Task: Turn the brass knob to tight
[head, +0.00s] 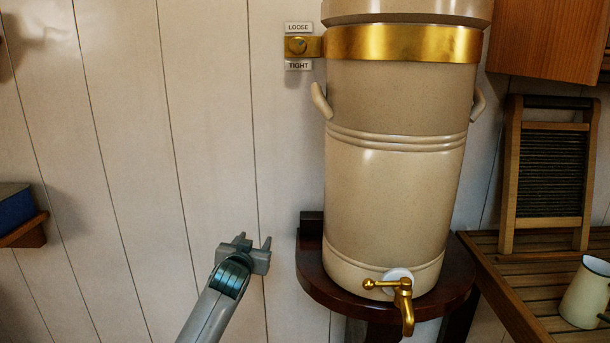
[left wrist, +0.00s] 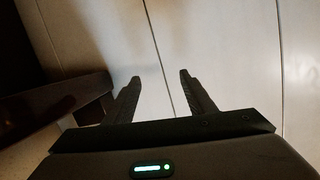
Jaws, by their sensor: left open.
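The brass knob (head: 297,45) sits at the left end of a brass band (head: 400,43) that runs around a large beige crock (head: 395,180). A LOOSE label (head: 299,27) is above the knob and a TIGHT label (head: 299,65) is below it. My left gripper (head: 255,240) is low in front of the white wall, left of the crock's shelf and well below the knob. In the left wrist view its two fingers (left wrist: 160,80) are apart with nothing between them. My right gripper is not in view.
The crock stands on a dark wooden shelf (head: 310,262), with a brass tap (head: 402,292) at its base. A slatted counter (head: 500,270) at right holds a washboard (head: 549,175) and a cream jug (head: 585,293).

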